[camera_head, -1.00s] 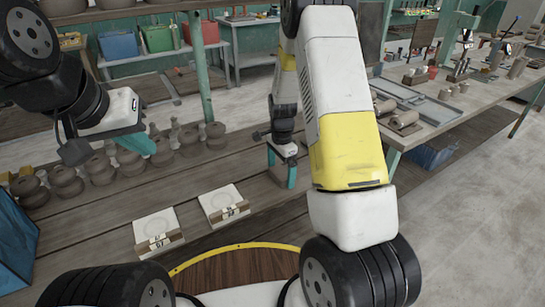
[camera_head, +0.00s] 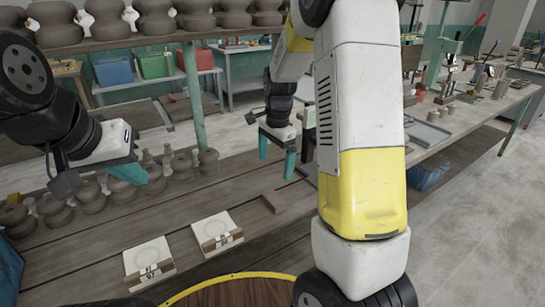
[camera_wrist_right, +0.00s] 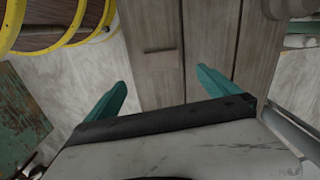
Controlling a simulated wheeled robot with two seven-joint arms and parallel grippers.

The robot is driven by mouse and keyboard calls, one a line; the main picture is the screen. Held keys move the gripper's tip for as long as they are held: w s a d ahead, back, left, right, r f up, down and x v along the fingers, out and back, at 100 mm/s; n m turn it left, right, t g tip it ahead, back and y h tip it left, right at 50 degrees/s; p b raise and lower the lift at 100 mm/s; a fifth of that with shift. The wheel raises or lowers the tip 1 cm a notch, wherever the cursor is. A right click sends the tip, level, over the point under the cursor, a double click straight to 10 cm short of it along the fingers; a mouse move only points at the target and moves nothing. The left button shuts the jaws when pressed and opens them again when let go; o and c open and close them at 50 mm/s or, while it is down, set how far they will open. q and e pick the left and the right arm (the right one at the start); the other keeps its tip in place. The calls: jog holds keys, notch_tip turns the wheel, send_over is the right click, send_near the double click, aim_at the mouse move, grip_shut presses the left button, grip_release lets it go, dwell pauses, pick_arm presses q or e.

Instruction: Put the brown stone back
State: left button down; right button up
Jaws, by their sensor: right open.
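A small flat brown block (camera_head: 272,203), which looks like the brown stone, lies on the plank shelf right of the white trays. It also shows faintly on the planks in the right wrist view (camera_wrist_right: 158,50). My right gripper (camera_head: 277,158) is open and empty above the planks, behind the block in the head view. In the wrist view its two teal fingers (camera_wrist_right: 162,77) are spread apart with the block beyond them. My left gripper (camera_head: 132,172) hangs over the clay pots at left; its finger gap is not clear.
Two white trays (camera_head: 147,254) (camera_head: 212,226) with brown strips and small labels lie on the planks. Several clay pots (camera_head: 90,195) stand in rows at left. A bench (camera_head: 470,125) with tools stands at right. My right arm hides part of the planks.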

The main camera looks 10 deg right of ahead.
jog(key=s+a+r+n+t+y, duration=0.1)
jog(key=s+r+n+t, duration=0.2)
jog(key=s+r+n, duration=0.3)
jog(key=s+a+r+n+t, duration=0.1)
jog(key=s+r+n, duration=0.6)
jog(key=s, duration=1)
notch_tip(320, 180, up, 3)
jog(key=shift+r+t+y, duration=0.15)
jog(key=shift+t+y, duration=0.25)
jog(key=shift+t, duration=0.5)
